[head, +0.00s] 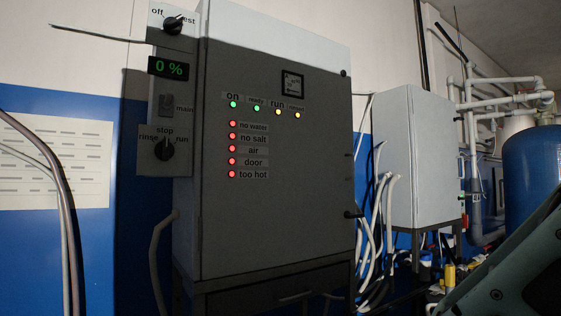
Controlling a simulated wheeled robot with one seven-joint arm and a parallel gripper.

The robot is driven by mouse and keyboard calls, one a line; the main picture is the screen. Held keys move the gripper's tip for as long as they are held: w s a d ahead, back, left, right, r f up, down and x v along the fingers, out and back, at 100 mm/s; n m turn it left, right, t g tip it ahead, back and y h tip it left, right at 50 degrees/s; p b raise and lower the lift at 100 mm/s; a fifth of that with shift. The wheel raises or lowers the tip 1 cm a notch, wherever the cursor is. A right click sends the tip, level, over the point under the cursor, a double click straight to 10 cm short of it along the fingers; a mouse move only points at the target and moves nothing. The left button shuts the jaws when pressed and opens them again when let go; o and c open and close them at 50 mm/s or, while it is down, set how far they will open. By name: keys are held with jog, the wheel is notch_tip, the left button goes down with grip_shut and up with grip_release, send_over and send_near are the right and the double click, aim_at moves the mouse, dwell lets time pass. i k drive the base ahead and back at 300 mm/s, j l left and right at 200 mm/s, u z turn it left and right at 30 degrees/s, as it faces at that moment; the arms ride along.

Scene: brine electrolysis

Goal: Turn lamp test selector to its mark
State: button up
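The lamp test selector (173,25) is a black knob on a grey plate at the top left of the control cabinet in the head view. The words "off" and "test" stand at its upper left and right, partly covered by the knob. The knob is tilted; which word it points at is hard to tell. On the cabinet door (290,190) the lamps show green for "on" and "ready", amber for "run" and the one beside it, and red for the several fault lamps (233,149) below. My gripper is not in view.
Below the selector are a green "0 %" display (169,68), a "main" switch (167,105) and a rinse/stop/run knob (165,149). A second grey cabinet (420,155), loose hoses (376,235) and a blue tank (530,170) stand to the right. A dark green-grey part of mine fills the lower right.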

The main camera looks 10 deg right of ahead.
aim_at(173, 26)
jog(key=k+j+u, duration=0.1)
jog(key=i+l+u, duration=0.1)
jog(key=u, duration=0.5)
